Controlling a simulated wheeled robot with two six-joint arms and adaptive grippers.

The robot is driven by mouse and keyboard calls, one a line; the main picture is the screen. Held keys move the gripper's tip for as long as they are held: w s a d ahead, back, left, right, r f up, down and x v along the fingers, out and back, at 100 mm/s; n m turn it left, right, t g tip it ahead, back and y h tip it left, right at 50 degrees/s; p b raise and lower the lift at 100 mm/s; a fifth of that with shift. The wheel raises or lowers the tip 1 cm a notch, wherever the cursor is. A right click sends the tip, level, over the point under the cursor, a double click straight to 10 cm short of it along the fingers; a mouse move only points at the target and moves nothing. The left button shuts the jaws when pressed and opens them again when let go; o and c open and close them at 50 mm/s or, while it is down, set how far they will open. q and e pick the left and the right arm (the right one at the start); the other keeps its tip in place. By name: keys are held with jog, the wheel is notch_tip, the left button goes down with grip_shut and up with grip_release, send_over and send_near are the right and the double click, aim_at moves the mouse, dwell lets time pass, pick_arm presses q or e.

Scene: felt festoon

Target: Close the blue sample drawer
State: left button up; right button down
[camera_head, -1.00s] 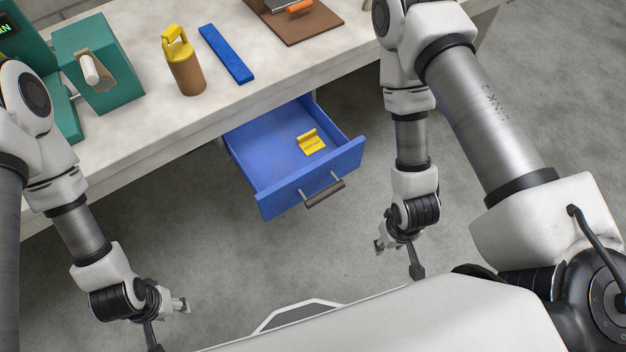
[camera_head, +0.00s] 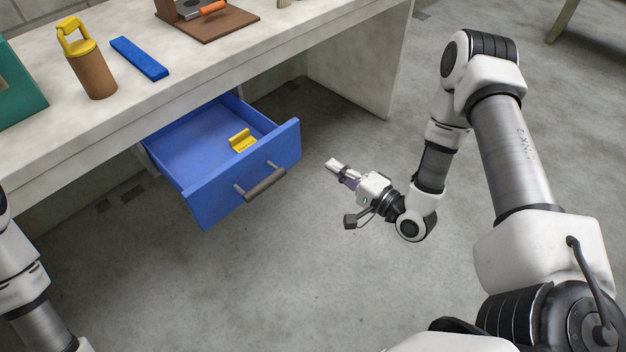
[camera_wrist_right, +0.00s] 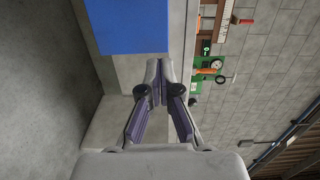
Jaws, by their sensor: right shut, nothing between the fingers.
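The blue sample drawer (camera_head: 243,189) stands pulled out from under the pale workbench, with a dark grey bar handle (camera_head: 264,184) on its front. A small yellow piece (camera_head: 242,140) lies inside it. My right gripper (camera_head: 334,165) is shut and empty, to the right of the drawer front and apart from it, pointing towards the bench. In the right wrist view the shut fingertips (camera_wrist_right: 157,68) meet, and the blue drawer front (camera_wrist_right: 132,27) shows at the upper left. My left gripper is out of view; only part of my left arm shows at the lower left.
On the workbench (camera_head: 205,66) stand a brown bottle with a yellow top (camera_head: 91,70), a blue bar (camera_head: 138,58), a green machine at the left edge and a brown board (camera_head: 208,24) with an orange-handled tool. The floor before the drawer is clear.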

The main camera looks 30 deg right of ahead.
notch_tip(320, 180, down, 3)
jog(key=d, duration=0.2)
pick_arm(q)
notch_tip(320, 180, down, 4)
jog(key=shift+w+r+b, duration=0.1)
jog(key=shift+b, duration=0.65)
pick_arm(e)
send_near(291, 138)
jog(key=shift+h, duration=0.3)
jog(key=x, duration=0.7)
jog(key=shift+a, duration=0.15)
jog(key=shift+w, duration=0.1)
